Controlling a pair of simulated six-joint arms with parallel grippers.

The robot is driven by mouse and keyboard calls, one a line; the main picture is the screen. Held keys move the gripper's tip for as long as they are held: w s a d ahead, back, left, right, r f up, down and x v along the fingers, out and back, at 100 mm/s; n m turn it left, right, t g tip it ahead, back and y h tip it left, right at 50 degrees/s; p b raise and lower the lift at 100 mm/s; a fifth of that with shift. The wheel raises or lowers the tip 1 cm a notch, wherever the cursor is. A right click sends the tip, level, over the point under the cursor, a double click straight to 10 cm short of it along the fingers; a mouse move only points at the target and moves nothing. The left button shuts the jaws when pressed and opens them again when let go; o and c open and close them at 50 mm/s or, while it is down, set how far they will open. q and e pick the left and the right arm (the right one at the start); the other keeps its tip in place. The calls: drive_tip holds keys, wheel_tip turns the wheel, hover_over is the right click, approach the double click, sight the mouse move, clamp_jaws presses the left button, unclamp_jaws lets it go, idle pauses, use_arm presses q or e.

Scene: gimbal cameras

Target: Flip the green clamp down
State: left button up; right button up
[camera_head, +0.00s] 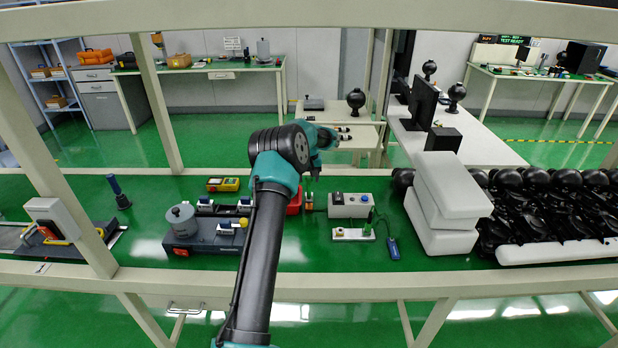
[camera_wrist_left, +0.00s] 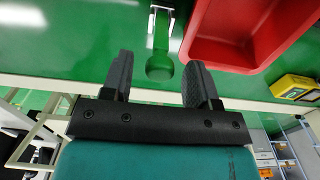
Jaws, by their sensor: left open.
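I cannot pick out the green clamp with certainty. In the head view a small green piece (camera_head: 368,228) stands on a white strip-shaped unit (camera_head: 345,235) on the green bench, right of my left arm. My left gripper (camera_head: 327,140) is raised above the back of the bench, apart from that unit. In the left wrist view the left gripper's two dark fingers (camera_wrist_left: 160,82) are spread, with nothing held between them. Beyond them is a rounded green shape (camera_wrist_left: 159,68) below a pale metal bracket (camera_wrist_left: 160,25); I cannot tell whether this is the clamp. My right gripper is out of view.
A red bin (camera_wrist_left: 245,35) is close to the fingers in the left wrist view; my arm mostly hides it in the head view. A yellow meter (camera_head: 222,184) lies behind.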

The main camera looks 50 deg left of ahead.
use_arm(q)
clamp_jaws()
idle(0.5)
drive_tip(key=shift+d, duration=0.1)
